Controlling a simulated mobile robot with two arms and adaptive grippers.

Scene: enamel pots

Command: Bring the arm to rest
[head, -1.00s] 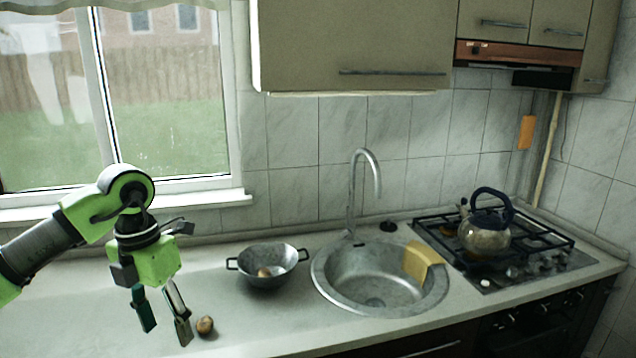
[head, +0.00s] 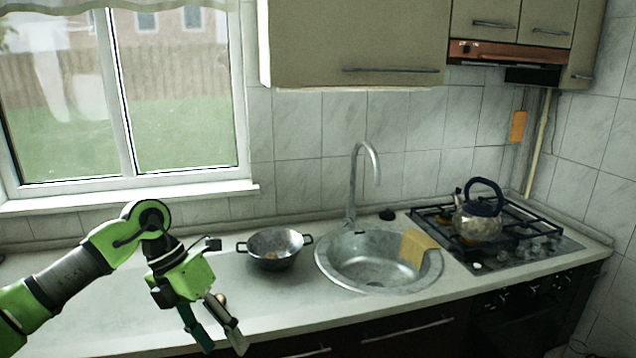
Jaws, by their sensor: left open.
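My left gripper (head: 218,338) comes in from the left in the head view. Its two fingers are apart and point down toward the front edge of the counter, with nothing between them. A small brown round object (head: 221,299) lies on the counter behind the fingers and is partly hidden by them. My right gripper is not in view.

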